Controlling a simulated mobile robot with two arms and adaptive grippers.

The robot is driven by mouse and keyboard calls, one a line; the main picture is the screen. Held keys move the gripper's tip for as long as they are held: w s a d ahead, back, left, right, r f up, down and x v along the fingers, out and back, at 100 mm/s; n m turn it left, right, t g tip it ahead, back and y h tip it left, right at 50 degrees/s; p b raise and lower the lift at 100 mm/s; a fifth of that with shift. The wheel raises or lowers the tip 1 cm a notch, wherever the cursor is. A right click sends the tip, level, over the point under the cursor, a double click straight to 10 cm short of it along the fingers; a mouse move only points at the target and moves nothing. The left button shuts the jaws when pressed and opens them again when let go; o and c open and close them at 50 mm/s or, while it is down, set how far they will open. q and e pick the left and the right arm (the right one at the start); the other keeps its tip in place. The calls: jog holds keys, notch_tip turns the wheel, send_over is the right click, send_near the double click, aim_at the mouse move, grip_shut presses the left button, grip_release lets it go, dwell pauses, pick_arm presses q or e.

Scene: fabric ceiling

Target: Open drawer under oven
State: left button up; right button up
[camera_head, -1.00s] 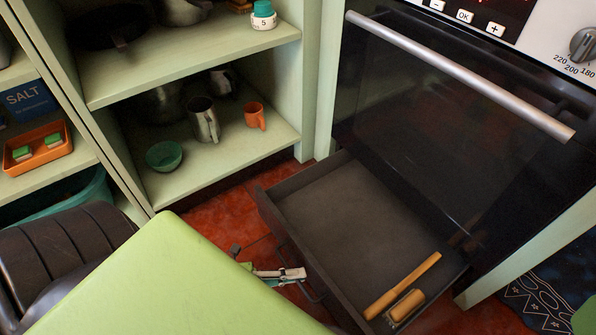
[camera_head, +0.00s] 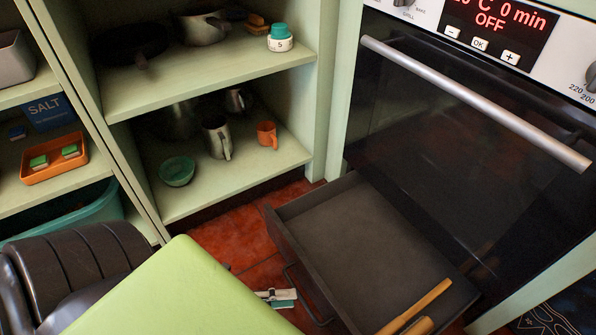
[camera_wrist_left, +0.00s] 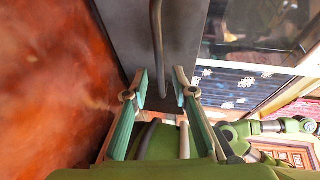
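The dark grey drawer (camera_head: 345,235) under the oven (camera_head: 450,150) stands pulled out in the head view. Its thin dark handle (camera_head: 304,298) is on the front panel, which also shows in the left wrist view (camera_wrist_left: 125,35). My left gripper (camera_head: 290,298) is at the handle's left side, low in front of the drawer. My right gripper does not show.
A wooden-handled tool (camera_head: 425,305) lies in the drawer. Open green shelves (camera_head: 215,85) with cups, a bowl and pots stand left of the oven. Red floor (camera_head: 235,235) is clear between shelves and drawer.

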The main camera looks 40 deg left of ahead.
pick_arm(q)
jog(key=v, duration=0.7)
jog(key=shift+a, duration=0.15)
jog(key=shift+s, duration=0.2)
